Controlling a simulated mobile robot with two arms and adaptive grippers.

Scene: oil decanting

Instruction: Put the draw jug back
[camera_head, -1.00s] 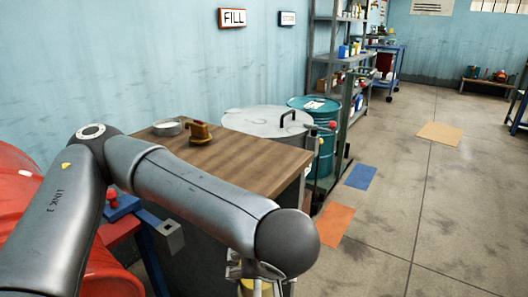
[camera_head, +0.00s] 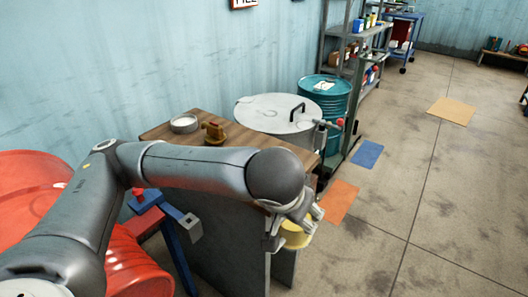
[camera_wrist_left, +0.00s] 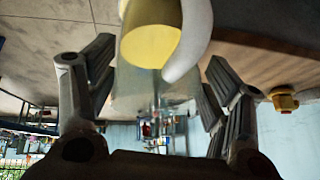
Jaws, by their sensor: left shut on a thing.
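The draw jug, a yellow vessel (camera_head: 297,235), shows partly behind my left gripper (camera_head: 283,228) at the front right end of the wooden-topped bench (camera_head: 185,128). My left gripper is shut on it, and the jug is below the bench top's level in the picture. In the left wrist view, the jug's yellow part (camera_wrist_left: 150,42) and pale curved handle (camera_wrist_left: 192,45) show between the fingers (camera_wrist_left: 157,85). The exact contact is hard to see. My right gripper is not in view.
A ring-shaped dish (camera_head: 184,125) and a brass fitting (camera_head: 214,133) stand on the bench. Behind it are a grey lidded tank (camera_head: 265,112) and a teal drum (camera_head: 326,92). A red drum (camera_head: 135,262) is at left. The floor at right is mostly open, with coloured mats (camera_head: 338,200).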

